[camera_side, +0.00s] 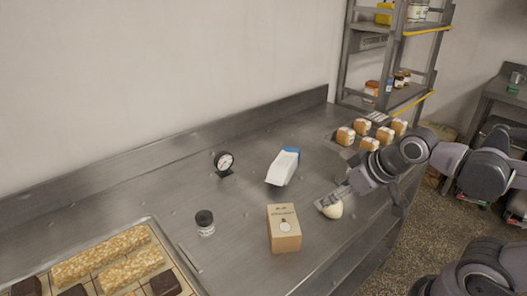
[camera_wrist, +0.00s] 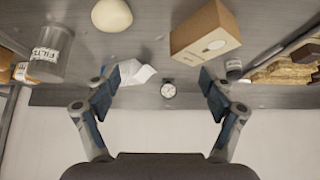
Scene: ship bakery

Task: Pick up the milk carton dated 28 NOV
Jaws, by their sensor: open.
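A white milk carton with a blue end (camera_side: 283,167) lies on the steel counter in the side view. In the wrist view the white carton (camera_wrist: 138,72) shows beside my left-hand finger, which partly covers it. No date can be read on it. My gripper (camera_wrist: 158,85) is open and empty, its two fingers wide apart. In the side view my gripper (camera_side: 338,197) is at the right of the counter, close to a pale round ball (camera_side: 333,211), and apart from the carton.
A brown box (camera_side: 284,235) stands in front of the carton. A round dial (camera_side: 223,162) and a dark-lidded jar (camera_side: 204,224) are to its left. A clear labelled container (camera_wrist: 50,50) shows in the wrist view. Small loaves (camera_side: 346,136) sit behind; a tray (camera_side: 187,259) of bars is at lower left.

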